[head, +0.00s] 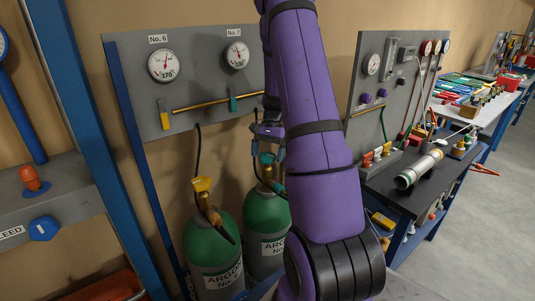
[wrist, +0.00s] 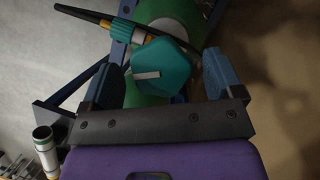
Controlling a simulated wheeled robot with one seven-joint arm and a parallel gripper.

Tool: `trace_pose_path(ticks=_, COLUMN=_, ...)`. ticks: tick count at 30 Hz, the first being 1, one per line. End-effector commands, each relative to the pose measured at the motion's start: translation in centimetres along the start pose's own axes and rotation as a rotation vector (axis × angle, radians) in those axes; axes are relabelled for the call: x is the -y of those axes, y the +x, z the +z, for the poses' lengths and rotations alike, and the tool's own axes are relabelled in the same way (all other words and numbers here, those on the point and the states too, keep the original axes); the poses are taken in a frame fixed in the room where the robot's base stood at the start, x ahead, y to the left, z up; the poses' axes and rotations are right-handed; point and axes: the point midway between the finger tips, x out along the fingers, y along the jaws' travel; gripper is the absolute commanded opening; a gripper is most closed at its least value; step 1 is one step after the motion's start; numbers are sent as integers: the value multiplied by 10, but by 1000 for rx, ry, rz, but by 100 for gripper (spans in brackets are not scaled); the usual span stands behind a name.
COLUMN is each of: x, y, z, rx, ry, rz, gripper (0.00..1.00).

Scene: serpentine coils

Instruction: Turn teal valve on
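The teal valve (wrist: 165,68) is a faceted knob with a pale bar mark, on top of the right green argon cylinder (head: 268,222). It also shows in the head view (head: 266,158), just below my gripper (head: 268,132). In the wrist view my gripper (wrist: 165,62) is open, with one blue finger on each side of the valve and a visible gap at both sides. I cannot tell how far the fingertips reach down around it. My purple arm hides part of the cylinder's right side.
A second argon cylinder with a yellow valve (head: 202,184) stands to the left. Behind is a grey panel (head: 130,75) with two gauges, a yellow lever (head: 164,116) and a teal lever (head: 233,104). A black hose (wrist: 90,18) runs beside the teal valve. A workbench stands right.

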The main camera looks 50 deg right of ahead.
Motion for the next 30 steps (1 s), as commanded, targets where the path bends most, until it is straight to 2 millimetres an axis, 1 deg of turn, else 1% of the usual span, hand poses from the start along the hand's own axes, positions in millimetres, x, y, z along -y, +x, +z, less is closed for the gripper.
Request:
trace_pose_path(ticks=5, x=0, y=-2, z=0, rx=0, ry=0, rz=-1, gripper=86)
trace_pose_path(ticks=8, x=1, y=-12, z=0, rx=-2, ry=0, rz=-2, gripper=86)
trace_pose_path(ticks=11, x=0, y=-27, z=0, rx=-2, ry=-1, rz=-2, gripper=86)
trace_pose_path(ticks=15, x=0, y=-54, z=0, rx=-3, ry=-1, rz=-2, gripper=86)
trace_pose_path(ticks=21, x=0, y=-88, z=0, rx=-2, ry=0, rz=-2, gripper=86)
trace_pose_path(ticks=24, x=0, y=-99, z=-1, rx=-2, ry=0, rz=-1, gripper=86)
trace_pose_path(ticks=30, x=0, y=-108, z=0, rx=-1, ry=0, rz=0, gripper=86)
